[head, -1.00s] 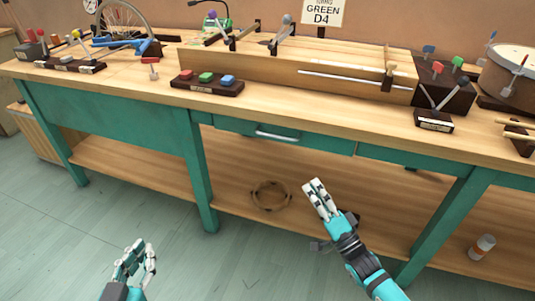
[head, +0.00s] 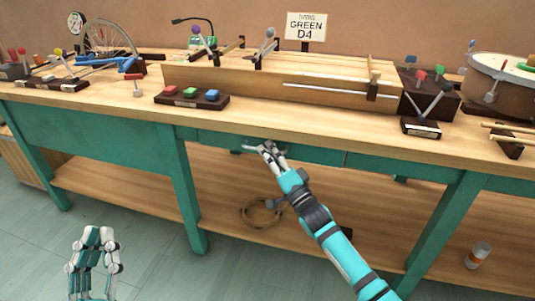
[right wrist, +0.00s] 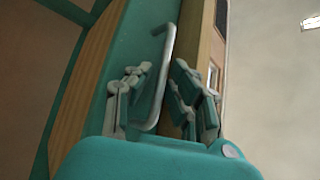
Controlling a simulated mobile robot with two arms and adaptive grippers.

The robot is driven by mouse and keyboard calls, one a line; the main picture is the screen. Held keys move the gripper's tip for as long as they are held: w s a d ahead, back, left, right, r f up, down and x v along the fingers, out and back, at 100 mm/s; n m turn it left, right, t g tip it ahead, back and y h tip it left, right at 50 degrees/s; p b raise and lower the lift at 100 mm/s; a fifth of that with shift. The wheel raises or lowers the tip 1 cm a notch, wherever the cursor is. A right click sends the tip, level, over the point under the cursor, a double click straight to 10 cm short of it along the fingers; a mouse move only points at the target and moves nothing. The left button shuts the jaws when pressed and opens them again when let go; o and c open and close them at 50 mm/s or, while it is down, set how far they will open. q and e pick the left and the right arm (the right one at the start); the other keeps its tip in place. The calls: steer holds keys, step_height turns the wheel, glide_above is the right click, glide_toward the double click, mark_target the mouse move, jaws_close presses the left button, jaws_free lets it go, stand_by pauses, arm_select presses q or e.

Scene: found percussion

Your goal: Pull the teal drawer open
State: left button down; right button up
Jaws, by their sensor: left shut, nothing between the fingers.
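The teal drawer (head: 318,155) sits under the bench top in the head view and looks closed. My right gripper (head: 262,146) is at its front and hides most of the silver bar handle. In the right wrist view the handle (right wrist: 161,88) runs between the fingers of my right gripper (right wrist: 160,95), with fingers on either side. They look apart, and I see no firm grip on the bar. My left gripper (head: 97,238) is shut and empty at the lower left, away from the bench.
The bench top (head: 120,97) carries a long wooden box (head: 230,84), a block with coloured buttons (head: 192,99) and a drum (head: 500,85). A ring (head: 262,213) and a bottle (head: 478,256) rest on the lower shelf. A bench leg (head: 185,195) stands left of the drawer.

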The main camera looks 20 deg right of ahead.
steer(key=shift+w+a+r, duration=0.1)
steer(key=shift+w+r, duration=0.05)
steer(key=shift+w, duration=0.2)
steer(key=shift+c, duration=0.4)
jaws_close()
